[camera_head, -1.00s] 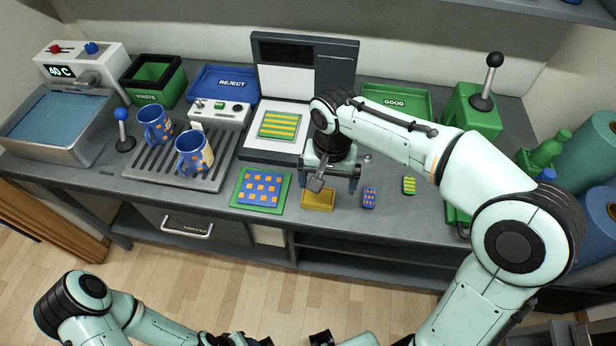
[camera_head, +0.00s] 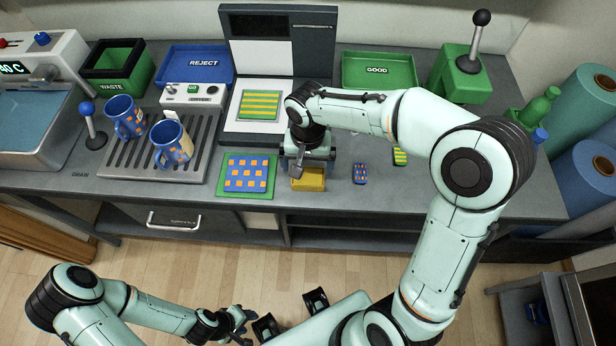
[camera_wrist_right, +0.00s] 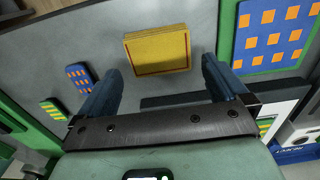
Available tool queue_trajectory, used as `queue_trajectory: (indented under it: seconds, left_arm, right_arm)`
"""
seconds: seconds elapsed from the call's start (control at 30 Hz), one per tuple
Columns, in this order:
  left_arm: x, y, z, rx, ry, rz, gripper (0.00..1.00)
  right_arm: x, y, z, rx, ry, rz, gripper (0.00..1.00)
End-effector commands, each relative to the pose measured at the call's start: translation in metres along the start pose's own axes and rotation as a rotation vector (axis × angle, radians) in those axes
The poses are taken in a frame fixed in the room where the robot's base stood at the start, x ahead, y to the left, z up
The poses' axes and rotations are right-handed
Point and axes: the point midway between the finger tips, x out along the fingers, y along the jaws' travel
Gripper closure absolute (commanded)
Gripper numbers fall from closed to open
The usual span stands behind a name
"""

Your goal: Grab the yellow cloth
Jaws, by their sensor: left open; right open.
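The yellow cloth (camera_head: 309,180) is a small folded pad lying flat near the front edge of the counter. It also shows in the right wrist view (camera_wrist_right: 158,50), ahead of the fingers. My right gripper (camera_head: 307,164) is above and just behind it, pointing down, open and empty. In the wrist view the right gripper's fingers (camera_wrist_right: 160,70) are spread wider than the cloth, one toward each side, and do not touch it. My left gripper (camera_head: 242,326) is low at the bottom of the head view, away from the counter, open with nothing seen in it.
A blue-and-orange patterned piece on a green mat (camera_head: 232,190) lies left of the cloth. Small blue (camera_head: 360,173) and green-yellow (camera_head: 400,156) blocks lie to its right. The press (camera_head: 275,60) stands behind. Two mugs (camera_head: 126,117) (camera_head: 172,143) stand on the drain rack (camera_head: 122,165).

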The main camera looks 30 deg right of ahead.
Motion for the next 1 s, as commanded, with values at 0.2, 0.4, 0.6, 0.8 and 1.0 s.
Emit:
queue_trajectory:
  seconds: [0.2, 0.4, 0.6, 0.8, 1.0]
  left_arm:
    - [0.001, 0.0, 0.0, 0.0, 0.0, 0.0, 0.54]
    - [0.001, 0.0, 0.0, 0.0, 0.0, 0.0, 0.54]
    - [0.001, 0.0, 0.0, 0.0, 0.0, 0.0, 0.54]
    - [0.001, 0.0, 0.0, 0.0, 0.0, 0.0, 0.54]
    - [0.001, 0.0, 0.0, 0.0, 0.0, 0.0, 0.54]
  right_arm:
    - [0.034, 0.002, -0.003, 0.0, -0.004, 0.003, 0.0]
    - [0.041, 0.002, -0.003, -0.001, 0.0, 0.001, 0.0]
    - [0.041, 0.002, -0.003, -0.001, 0.0, 0.001, 0.2]
    - [0.041, 0.002, -0.003, 0.0, 0.0, 0.0, 0.45]
    - [0.039, 0.001, -0.003, 0.0, 0.0, 0.0, 0.45]
